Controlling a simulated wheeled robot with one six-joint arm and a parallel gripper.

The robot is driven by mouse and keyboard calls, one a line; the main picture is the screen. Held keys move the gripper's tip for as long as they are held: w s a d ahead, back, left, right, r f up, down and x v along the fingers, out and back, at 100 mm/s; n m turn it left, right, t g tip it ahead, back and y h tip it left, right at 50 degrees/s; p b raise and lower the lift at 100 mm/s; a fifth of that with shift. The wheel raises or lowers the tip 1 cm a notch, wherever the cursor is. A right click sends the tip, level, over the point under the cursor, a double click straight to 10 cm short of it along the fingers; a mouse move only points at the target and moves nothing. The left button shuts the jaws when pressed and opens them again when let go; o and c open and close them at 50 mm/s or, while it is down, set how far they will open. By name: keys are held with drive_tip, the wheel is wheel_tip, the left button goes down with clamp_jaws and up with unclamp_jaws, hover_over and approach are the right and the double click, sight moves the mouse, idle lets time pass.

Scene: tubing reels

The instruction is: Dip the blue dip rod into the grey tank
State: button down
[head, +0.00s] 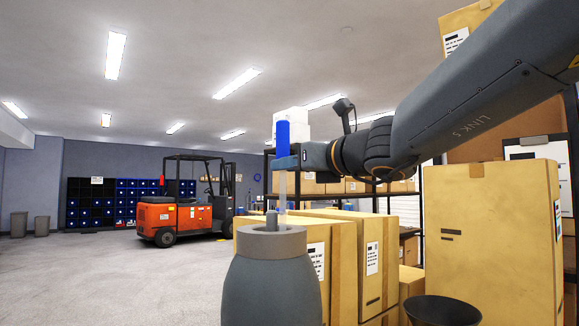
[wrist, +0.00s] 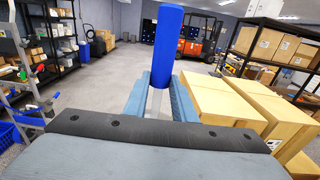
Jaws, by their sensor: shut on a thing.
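The blue dip rod (head: 283,133) stands upright, with a thick blue upper part and a thin pale shaft below. My gripper (head: 285,162) reaches in from the right and is shut on the rod near the bottom of its blue part. In the wrist view the blue part (wrist: 167,45) rises between the two fingers (wrist: 158,98), with a bit of pale shaft between them. The grey tank (head: 271,285) stands directly below, with a lighter grey collar at its top. The shaft reaches down to the collar; its lower end is hidden there, and its depth inside cannot be told.
Cardboard boxes (head: 340,235) stand just behind and right of the tank. A black bowl-like thing (head: 443,309) is at the lower right, before a tall carton (head: 490,225). An orange forklift (head: 185,212) stands farther back.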

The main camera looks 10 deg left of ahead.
drive_tip(key=shift+f+b, duration=1.25)
drive_tip(key=shift+r, duration=0.15)
wheel_tip(320, 180, up, 21)
drive_tip(key=p, duration=1.8)
idle(1.1)
idle(0.5)
